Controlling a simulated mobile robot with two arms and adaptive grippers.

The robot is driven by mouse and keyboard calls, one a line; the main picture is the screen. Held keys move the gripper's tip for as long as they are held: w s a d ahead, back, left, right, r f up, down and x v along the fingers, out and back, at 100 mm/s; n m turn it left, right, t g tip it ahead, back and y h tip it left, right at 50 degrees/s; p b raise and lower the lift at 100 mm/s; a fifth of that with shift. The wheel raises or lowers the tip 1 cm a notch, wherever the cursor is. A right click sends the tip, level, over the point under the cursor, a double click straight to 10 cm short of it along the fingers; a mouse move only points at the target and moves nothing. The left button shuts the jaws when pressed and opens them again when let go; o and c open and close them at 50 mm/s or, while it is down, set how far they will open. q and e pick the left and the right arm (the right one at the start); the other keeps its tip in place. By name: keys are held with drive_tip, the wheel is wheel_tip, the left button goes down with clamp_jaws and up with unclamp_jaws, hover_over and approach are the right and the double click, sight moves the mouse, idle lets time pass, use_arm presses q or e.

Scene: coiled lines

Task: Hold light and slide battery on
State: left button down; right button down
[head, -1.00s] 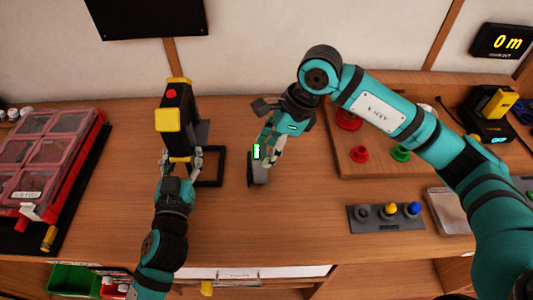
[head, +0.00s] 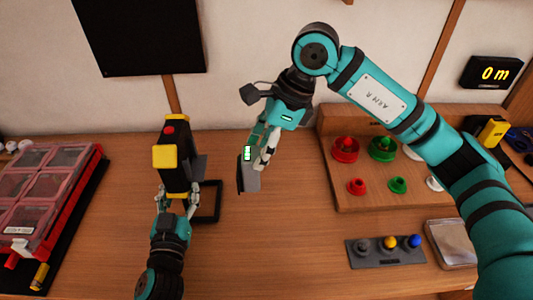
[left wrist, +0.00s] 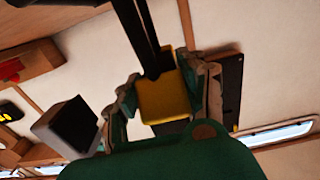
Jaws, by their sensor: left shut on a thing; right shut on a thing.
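The work light (head: 174,170) is a tall black body with yellow parts and a red button on top. My left gripper (head: 178,198) is shut on its lower end and holds it roughly upright over the table. In the left wrist view a yellow part of the light (left wrist: 165,98) sits between the fingers. My right gripper (head: 262,150) is shut on the battery (head: 249,180), a grey-black block with a green-lit indicator (head: 247,153). The battery is to the right of the light, apart from it. A grey block with a dark face (left wrist: 68,128) shows in the left wrist view; I cannot tell what it is.
A red case with clear lids (head: 50,190) is at left. A wooden board with red and green knobs (head: 370,195), a grey holder (head: 386,262) and a charger (head: 485,130) are at right. The table's middle is clear.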

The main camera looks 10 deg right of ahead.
drive_tip(key=w+a+r, duration=0.2)
drive_tip(key=a+r, duration=0.3)
drive_tip(key=r, duration=0.3)
drive_tip(key=w+a+r, duration=0.3)
drive_tip(key=a+r, duration=0.2)
drive_tip(key=r, duration=0.2)
drive_tip(key=shift+s+a+f, duration=0.1)
drive_tip(key=shift+f, duration=1.3)
drive_tip(key=shift+s+f, duration=0.1)
drive_tip(key=shift+f, duration=1.25)
wheel_tip(320, 180, down, 7)
idle(3.3)
